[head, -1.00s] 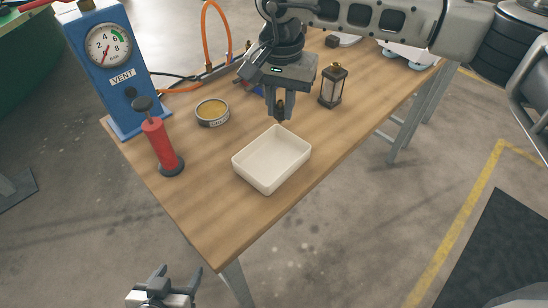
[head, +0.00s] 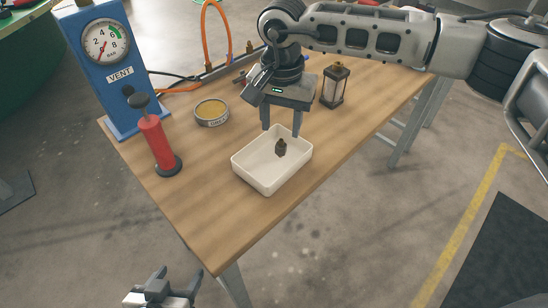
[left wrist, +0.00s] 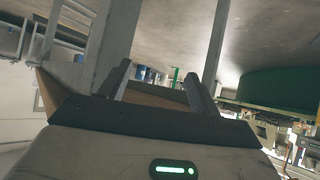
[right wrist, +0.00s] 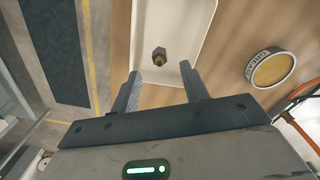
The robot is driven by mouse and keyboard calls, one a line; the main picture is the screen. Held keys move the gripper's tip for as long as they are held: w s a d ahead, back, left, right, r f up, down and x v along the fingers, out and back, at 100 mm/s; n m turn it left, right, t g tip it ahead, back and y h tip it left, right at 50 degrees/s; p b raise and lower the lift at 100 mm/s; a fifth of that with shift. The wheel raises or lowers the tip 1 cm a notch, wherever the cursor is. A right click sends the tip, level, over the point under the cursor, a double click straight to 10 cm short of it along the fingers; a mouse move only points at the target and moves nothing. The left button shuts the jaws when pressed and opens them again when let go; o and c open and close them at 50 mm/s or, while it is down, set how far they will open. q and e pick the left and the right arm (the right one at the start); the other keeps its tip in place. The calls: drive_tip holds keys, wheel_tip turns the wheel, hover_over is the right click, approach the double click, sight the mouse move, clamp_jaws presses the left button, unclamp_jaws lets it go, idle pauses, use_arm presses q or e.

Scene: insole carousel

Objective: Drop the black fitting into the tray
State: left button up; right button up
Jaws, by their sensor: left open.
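The black fitting (head: 281,147), dark with a brassy part, is inside the cream tray (head: 245,172), apart from the tray walls. In the right wrist view the fitting (right wrist: 159,57) lies beyond my fingertips, within the tray (right wrist: 196,22). My right gripper (head: 282,133) is open and empty above the tray's far side; its spread fingers also show in the right wrist view (right wrist: 166,82). My left gripper (head: 167,272) is open and empty, low in front of the table, away from the tray; its fingers show in the left wrist view (left wrist: 160,80).
On the wooden table (head: 215,235) stand a red hand pump (head: 157,143), a round tin (head: 211,112), a blue VENT gauge box (head: 108,70) and a lantern (head: 335,87). An orange hose (head: 204,35) runs behind. The table's front corner is clear.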

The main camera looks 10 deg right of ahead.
use_arm(q)
drive_tip(key=shift+s+f, duration=0.1)
use_arm(e)
drive_tip(key=shift+r, duration=0.25)
use_arm(q)
drive_tip(key=shift+d+f+b, duration=0.1)
drive_tip(key=shift+f+b, duration=0.25)
drive_tip(key=shift+b, duration=0.6)
use_arm(e)
wheel_tip(320, 180, up, 16)
drive_tip(key=shift+f, duration=0.25)
drive_tip(key=shift+s, duration=0.1)
